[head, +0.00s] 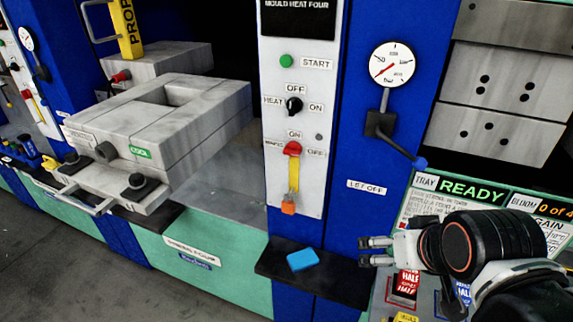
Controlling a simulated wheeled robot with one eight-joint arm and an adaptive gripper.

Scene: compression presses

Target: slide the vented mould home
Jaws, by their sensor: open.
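The mould (205,118) is a grey metal block with a square opening in its top and a green COOL tag on its front. It sits at the left in the press opening, its front end sticking out past the press edge. A pale bar handle (85,203) and dark round knobs show at its front. I cannot make out vents on it. My gripper (364,251) is at the lower right, pointing left, open and empty. It is well to the right of the mould, apart from it, near the right end of a dark ledge.
A blue block (302,259) lies on the dark ledge (270,268). A control panel (318,190) with a red-handled lever (292,149) stands between mould and gripper. A gauge (391,66) and valve are above my gripper. A yellow PROP bar (126,30) stands behind the mould.

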